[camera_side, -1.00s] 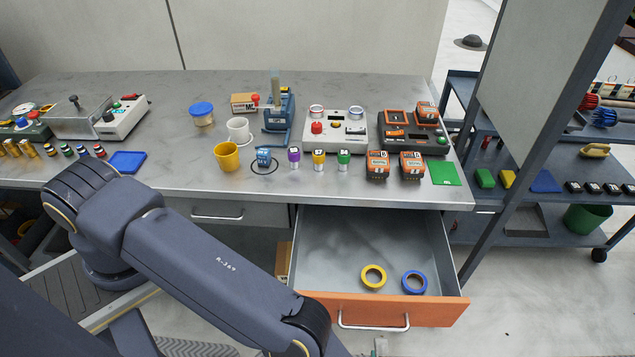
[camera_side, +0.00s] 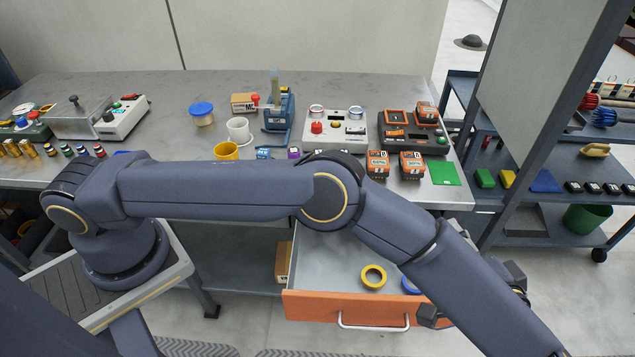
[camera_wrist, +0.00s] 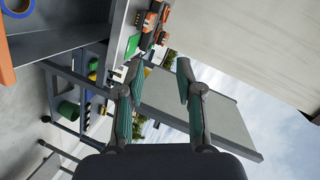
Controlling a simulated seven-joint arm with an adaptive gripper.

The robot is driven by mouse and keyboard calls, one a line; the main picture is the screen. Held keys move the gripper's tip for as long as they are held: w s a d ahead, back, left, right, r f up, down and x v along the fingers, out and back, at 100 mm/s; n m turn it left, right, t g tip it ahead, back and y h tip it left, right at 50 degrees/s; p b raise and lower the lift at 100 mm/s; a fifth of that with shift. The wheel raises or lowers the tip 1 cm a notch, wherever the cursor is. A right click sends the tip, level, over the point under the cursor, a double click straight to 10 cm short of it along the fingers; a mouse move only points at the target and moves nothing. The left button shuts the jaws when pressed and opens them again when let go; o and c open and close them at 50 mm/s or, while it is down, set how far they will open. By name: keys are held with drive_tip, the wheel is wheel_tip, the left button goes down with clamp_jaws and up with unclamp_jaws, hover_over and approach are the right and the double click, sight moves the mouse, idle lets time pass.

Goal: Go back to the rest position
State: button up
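My gripper (camera_wrist: 160,70) shows in the wrist view with its two green-padded fingers spread apart and nothing between them. It points past the table's right end, toward the grey panel and the window beyond. In the side view my arm stretches across the front of the table and bends down to the lower right, over the open drawer's right part. Dark parts stick out on both sides of that last link, but the fingers cannot be made out there.
The orange-fronted drawer (camera_side: 350,312) stands open, holding a yellow tape roll (camera_side: 373,276) and a blue tape roll (camera_side: 410,286), partly hidden by my arm. The table (camera_side: 340,87) carries cups, devices and orange batteries (camera_side: 411,165). A shelf cart (camera_side: 540,160) stands at right.

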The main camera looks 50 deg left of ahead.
drive_tip(key=w+a+r+n+g, duration=0.1)
drive_tip(key=w+a+r, duration=0.1)
drive_tip(key=a+r, duration=0.3)
drive_tip(key=w+a+r+n, duration=0.1)
drive_tip(key=w+a+r, duration=0.15)
drive_tip(key=r, duration=0.55)
drive_tip(key=s+a+r+n+g, duration=0.2)
drive_tip(key=a+r, duration=1)
drive_tip(key=a, duration=0.2)
drive_tip(key=s+a+r+n+g+h, duration=0.2)
drive_tip(key=s+a+h, duration=0.4)
drive_tip(key=s+a, duration=1.15)
drive_tip(key=s+d+f+m+t+h, duration=0.2)
drive_tip(key=s+d+f+h, duration=0.3)
drive_tip(key=f, duration=0.5)
drive_tip(key=shift+s+d+f+m+h, duration=0.15)
drive_tip(key=shift+s+d+m+h, duration=0.25)
drive_tip(key=shift+d+h, duration=0.1)
